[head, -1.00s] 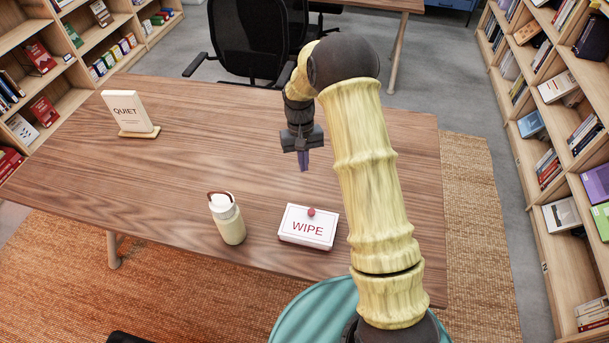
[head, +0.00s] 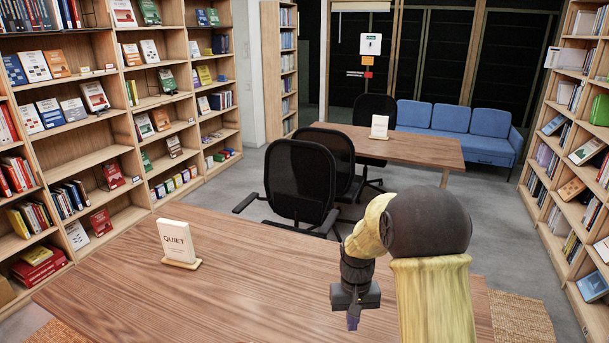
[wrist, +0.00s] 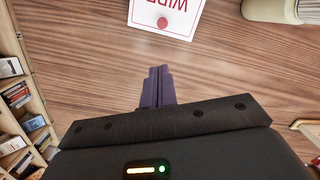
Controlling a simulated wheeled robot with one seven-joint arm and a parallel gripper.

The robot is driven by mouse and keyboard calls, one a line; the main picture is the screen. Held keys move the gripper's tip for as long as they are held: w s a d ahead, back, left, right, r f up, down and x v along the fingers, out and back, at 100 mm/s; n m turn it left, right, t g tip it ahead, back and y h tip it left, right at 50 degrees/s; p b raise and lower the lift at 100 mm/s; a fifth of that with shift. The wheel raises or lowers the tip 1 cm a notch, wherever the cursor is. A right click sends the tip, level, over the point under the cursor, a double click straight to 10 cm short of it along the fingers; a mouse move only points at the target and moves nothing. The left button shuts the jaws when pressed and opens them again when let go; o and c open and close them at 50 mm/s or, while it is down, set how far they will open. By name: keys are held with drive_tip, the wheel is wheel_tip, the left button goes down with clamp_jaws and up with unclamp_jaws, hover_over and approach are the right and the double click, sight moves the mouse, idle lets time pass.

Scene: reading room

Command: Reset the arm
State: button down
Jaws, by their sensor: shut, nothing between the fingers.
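My gripper (head: 353,322) points down above the near wooden table in the head view, with my bent yellow arm to its right. In the wrist view its purple fingers (wrist: 158,88) are together with nothing between them. The table top (wrist: 90,60) lies below, and the fingers are apart from the objects on it.
The head view shows a QUIET sign (head: 176,242), black chairs (head: 300,185), a far table (head: 410,150), a blue sofa (head: 460,130) and bookshelves on both sides.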

drive_tip(key=s+d+r+t, duration=0.1)
drive_tip(key=s+r+t, duration=0.1)
drive_tip(key=s, duration=0.6)
drive_tip(key=s+d+r+t, duration=0.1)
drive_tip(key=s+d+r, duration=0.1)
drive_tip(key=s+r, duration=0.3)
drive_tip(key=s, duration=0.3)
drive_tip(key=shift+s+d+m+t, duration=0.2)
drive_tip(key=shift+m+t, duration=0.1)
drive_tip(key=shift+t, duration=0.1)
drive_tip(key=shift+a, duration=0.1)
